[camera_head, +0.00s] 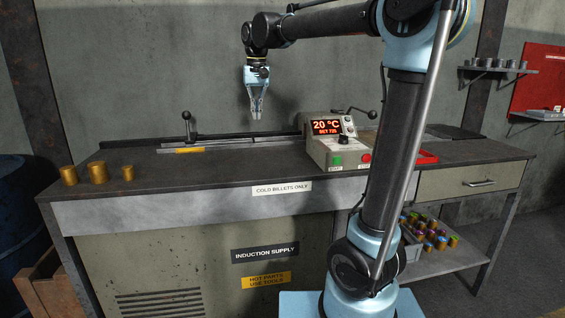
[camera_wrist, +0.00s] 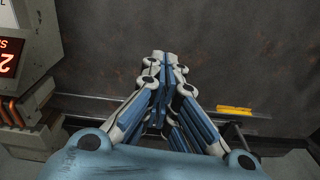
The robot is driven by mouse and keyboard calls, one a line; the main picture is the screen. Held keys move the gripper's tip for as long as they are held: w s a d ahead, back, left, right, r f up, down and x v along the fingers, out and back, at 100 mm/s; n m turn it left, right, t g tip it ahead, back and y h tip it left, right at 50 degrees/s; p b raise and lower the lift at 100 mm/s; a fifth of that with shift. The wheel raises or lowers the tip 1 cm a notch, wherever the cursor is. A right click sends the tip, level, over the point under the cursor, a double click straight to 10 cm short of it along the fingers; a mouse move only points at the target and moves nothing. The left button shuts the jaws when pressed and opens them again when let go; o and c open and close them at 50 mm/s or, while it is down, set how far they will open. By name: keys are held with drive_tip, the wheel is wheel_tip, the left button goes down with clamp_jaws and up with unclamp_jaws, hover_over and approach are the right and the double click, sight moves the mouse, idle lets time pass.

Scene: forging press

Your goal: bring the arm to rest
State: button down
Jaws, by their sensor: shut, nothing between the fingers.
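My gripper (camera_head: 257,112) hangs from my raised arm, pointing down above the back part of the workbench (camera_head: 230,171). Its fingers are shut and hold nothing. In the wrist view the fingertips (camera_wrist: 163,60) meet over the dark bench top. The arm reaches across from the right, with its base in front of the bench. Nothing touches the gripper.
Three brass billets (camera_head: 98,172) stand at the bench's left end. A controller box (camera_head: 336,145) reading 20 °C stands right of the gripper. A lever (camera_head: 187,127) rises at the back left. A red tray (camera_head: 426,157) lies right. The front middle of the bench is clear.

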drive_tip(key=shift+m+t, duration=0.3)
drive_tip(key=shift+t, duration=0.1)
drive_tip(key=s+d+f, duration=0.3)
drive_tip(key=d, duration=0.3)
drive_tip(key=s+d+f, duration=0.4)
drive_tip(key=d, duration=0.1)
drive_tip(key=s+d+f, duration=0.3)
drive_tip(key=d+f, duration=0.1)
drive_tip(key=d, duration=0.2)
drive_tip(key=shift+s+d+f, duration=0.2)
drive_tip(key=shift+s+d, duration=0.15)
drive_tip(key=shift+s, duration=0.05)
drive_tip(key=s+d+f, duration=0.5)
drive_tip(key=s+f, duration=0.2)
drive_tip(key=f, duration=0.3)
drive_tip(key=s+d+f, duration=0.5)
drive_tip(key=s+f, duration=0.2)
drive_tip(key=f, duration=0.3)
drive_tip(key=shift+s+m+t, duration=0.4)
drive_tip(key=shift+d, duration=0.1)
drive_tip(key=shift+w+f, duration=0.15)
drive_tip(key=shift+w, duration=0.3)
